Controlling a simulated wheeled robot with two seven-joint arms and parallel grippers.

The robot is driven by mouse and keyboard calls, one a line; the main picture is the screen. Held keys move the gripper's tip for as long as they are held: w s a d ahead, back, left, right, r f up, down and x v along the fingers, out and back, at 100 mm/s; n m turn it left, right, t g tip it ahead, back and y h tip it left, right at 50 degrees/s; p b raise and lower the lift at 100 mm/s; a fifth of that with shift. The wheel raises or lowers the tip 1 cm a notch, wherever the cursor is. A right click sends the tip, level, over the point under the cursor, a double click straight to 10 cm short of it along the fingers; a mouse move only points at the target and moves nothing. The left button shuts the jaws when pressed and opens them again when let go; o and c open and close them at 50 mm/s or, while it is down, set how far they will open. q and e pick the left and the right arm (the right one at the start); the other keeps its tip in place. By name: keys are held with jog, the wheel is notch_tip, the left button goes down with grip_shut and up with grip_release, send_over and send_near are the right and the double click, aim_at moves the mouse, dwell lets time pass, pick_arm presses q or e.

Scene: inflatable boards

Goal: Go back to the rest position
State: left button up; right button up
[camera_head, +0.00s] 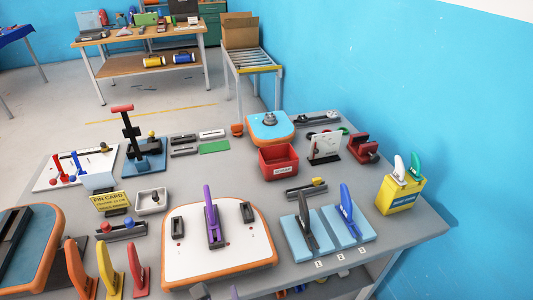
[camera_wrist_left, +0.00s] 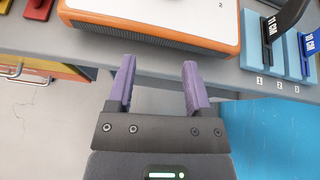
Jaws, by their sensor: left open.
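My left gripper (camera_wrist_left: 159,75) shows in the left wrist view with two purple fingers apart and nothing between them. It hangs in front of the table's front edge, near the white board with an orange rim (camera_wrist_left: 160,12). In the head view only small tips of it show at the bottom edge. The same white board (camera_head: 245,248) lies on the table (camera_head: 235,172) there, with a purple fin (camera_head: 211,215) upright in its middle slot and a small dark block on each side. My right gripper is not in view.
A black fin (camera_head: 306,222) and a blue fin (camera_head: 348,208) stand on light blue blocks at right. Several coloured fins stand at front left. A red bin (camera_head: 278,162) and a yellow box (camera_head: 400,195) stand farther back. Floor shows in front of the table.

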pick_arm(q)
jog(key=s+a+f+n+g+h+b, duration=0.15)
jog(key=s+f+n, duration=0.25)
jog(key=f, duration=0.4)
jog(key=s+a+f+n+g+b, duration=0.1)
jog(key=s+f+n+g+b, duration=0.25)
jog(key=f, duration=0.35)
jog(key=s+a+f+n+g+b, duration=0.15)
jog(key=s+f+n, duration=0.25)
jog(key=f, duration=0.4)
jog(key=s+a+f+n+g+b, duration=0.2)
jog(key=s+f+n, duration=0.3)
jog(key=s+n, duration=0.3)
jog(key=s+a+f+n+g+h+b, duration=0.1)
jog(key=s+a+f+n+g+b, duration=0.1)
jog(key=s+f+n, duration=0.4)
jog(key=s+n, duration=0.3)
jog(key=shift+a+g, duration=0.35)
jog(key=shift+a, duration=0.05)
